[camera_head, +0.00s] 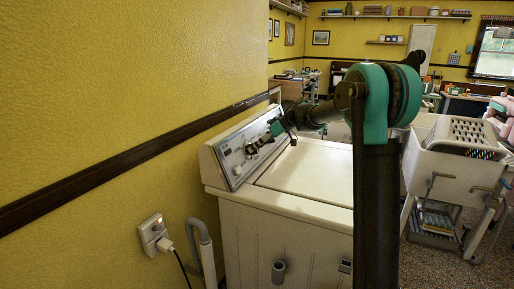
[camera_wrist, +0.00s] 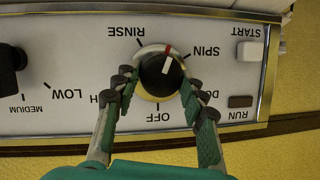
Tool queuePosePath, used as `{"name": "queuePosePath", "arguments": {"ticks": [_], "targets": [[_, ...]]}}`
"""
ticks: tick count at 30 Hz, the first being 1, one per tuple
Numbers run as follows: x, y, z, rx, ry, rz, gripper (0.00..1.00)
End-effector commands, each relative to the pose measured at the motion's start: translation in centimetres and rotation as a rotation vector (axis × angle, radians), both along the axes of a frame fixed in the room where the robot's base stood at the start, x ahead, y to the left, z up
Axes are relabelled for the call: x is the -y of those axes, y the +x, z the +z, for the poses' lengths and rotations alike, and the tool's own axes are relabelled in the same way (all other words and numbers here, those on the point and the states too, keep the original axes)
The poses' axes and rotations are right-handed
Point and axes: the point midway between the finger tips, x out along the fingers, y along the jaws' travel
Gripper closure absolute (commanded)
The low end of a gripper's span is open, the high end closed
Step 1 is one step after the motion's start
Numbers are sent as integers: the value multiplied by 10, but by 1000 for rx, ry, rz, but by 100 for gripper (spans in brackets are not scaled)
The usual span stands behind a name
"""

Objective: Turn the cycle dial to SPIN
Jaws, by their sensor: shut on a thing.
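The cycle dial (camera_wrist: 160,78) is a round black knob with a white line and a pale rim, in the middle of the wrist view. Its white line and a red mark above it point up between the upside-down RINSE label (camera_wrist: 126,31) and the SPIN label (camera_wrist: 205,52), with OFF (camera_wrist: 159,117) below. My gripper (camera_wrist: 156,86) has its green and grey fingers on both sides of the dial and is shut on it. In the head view my gripper (camera_head: 277,128) is at the washer's control panel (camera_head: 232,158), and the dial cannot be made out there.
Another black knob (camera_wrist: 10,68) with LOW and MEDIUM labels is at the wrist view's left edge. START (camera_wrist: 249,53) and RUN (camera_wrist: 240,101) are at the right. The washer (camera_head: 290,230) stands beside a yellow wall with an outlet (camera_head: 153,235). A white basket (camera_head: 460,140) is at the right.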

Motion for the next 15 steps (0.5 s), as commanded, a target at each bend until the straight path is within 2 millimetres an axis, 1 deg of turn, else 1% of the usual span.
{"name": "queuePosePath", "arguments": {"ticks": [9, 15], "targets": [[2, 2, -2, -257, 93, -112, 88], [2, 3, -3, -397, 145, -175, 88]]}}
